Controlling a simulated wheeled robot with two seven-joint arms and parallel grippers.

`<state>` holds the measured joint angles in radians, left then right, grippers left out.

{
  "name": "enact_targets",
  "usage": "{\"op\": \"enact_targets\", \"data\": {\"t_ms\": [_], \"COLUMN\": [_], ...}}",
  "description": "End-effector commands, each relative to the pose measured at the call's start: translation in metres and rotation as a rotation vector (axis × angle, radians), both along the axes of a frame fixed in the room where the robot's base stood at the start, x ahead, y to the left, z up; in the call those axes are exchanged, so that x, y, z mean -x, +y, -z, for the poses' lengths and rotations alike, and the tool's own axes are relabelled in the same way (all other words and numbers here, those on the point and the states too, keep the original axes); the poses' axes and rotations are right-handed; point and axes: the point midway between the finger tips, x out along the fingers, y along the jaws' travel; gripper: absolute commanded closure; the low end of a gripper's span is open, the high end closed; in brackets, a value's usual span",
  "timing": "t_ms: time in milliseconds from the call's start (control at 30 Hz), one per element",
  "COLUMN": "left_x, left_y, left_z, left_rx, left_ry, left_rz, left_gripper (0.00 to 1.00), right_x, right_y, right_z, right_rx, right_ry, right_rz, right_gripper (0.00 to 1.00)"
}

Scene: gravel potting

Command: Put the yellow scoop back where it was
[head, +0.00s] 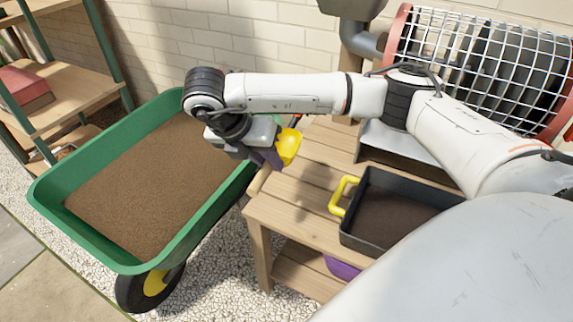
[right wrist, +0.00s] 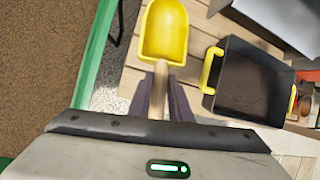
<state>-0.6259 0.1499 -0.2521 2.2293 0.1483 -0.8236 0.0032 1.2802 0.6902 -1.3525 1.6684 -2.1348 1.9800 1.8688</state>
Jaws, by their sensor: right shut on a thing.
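The yellow scoop (head: 288,146) is in my right gripper (head: 262,155), above the left edge of the wooden table, beside the wheelbarrow's rim. In the right wrist view the scoop (right wrist: 165,32) points away from the gripper (right wrist: 160,98), with its bowl seen from its open side and no soil visible in it. The gripper's dark fingers are shut on its light wooden handle (right wrist: 160,78). In the head view the handle is mostly hidden by the gripper. My left gripper is not in either view.
A green wheelbarrow (head: 105,258) full of brown soil stands to the left. On the wooden table (head: 300,205) sits a black tray (head: 375,240) of dark soil with a yellow handle (head: 341,195). A mesh drum (head: 490,65) is behind. The tabletop left of the tray looks clear.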

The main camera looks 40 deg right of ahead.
Motion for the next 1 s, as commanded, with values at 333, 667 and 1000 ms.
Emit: {"op": "enact_targets", "data": {"t_ms": [333, 667, 1000], "left_x": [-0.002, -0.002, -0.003], "left_y": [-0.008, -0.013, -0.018], "left_z": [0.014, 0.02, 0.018], "left_rx": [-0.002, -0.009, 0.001], "left_ry": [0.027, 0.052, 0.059], "left_rz": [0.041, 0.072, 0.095], "left_gripper": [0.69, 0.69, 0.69], "right_x": [-0.003, -0.003, -0.003], "right_y": [-0.003, -0.003, -0.003], "right_z": [0.045, 0.079, 0.108], "right_rx": [-0.002, -0.001, -0.003], "right_ry": [0.001, 0.002, 0.0], "right_rz": [0.132, 0.129, 0.128], "right_gripper": [1.0, 1.0, 1.0]}}
